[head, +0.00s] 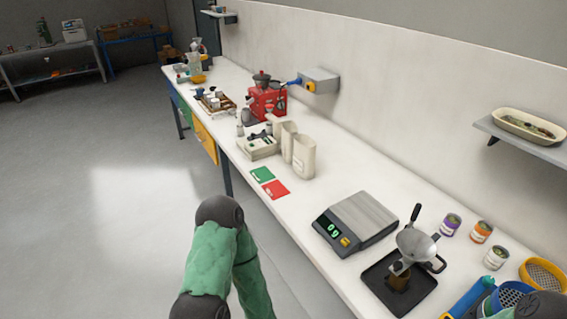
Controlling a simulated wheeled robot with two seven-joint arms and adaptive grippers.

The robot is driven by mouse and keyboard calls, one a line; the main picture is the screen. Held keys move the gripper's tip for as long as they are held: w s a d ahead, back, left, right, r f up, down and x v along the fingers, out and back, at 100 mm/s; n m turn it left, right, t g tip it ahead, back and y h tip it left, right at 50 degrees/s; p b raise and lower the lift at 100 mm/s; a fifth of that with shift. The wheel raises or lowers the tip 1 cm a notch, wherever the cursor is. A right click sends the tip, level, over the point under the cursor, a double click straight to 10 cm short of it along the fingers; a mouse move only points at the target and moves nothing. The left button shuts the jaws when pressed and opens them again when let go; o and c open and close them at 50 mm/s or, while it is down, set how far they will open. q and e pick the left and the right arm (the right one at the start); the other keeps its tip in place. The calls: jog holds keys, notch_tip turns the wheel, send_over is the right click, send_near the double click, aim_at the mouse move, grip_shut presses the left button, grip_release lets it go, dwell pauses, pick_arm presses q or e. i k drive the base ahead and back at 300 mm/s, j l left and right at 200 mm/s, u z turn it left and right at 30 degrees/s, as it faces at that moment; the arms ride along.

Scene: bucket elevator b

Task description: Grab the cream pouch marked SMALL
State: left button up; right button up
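Two cream pouches stand upright, close together, on the long white bench in the head view. The nearer pouch (304,157) looks wider, and the other pouch (287,141) stands just behind it to the left. Any marking on them is too small to read, so I cannot tell which one is marked SMALL. My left arm shows at the lower middle as a bent green-covered link with black joints, clear of the pouches. Its gripper does not show. My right gripper is not in view either.
A beige box (258,148) and a red machine (267,102) stand near the pouches. Green (262,174) and red (276,189) cards lie in front. A scale (356,221) reading 0 g, a metal funnel (416,243) and several cans are nearer. Bare bench lies between pouches and scale.

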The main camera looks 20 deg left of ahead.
aim_at(305, 148)
jog(key=i+j+u, duration=0.2)
jog(key=u, duration=0.25)
jog(key=i+j+u, duration=0.3)
jog(key=u, duration=0.15)
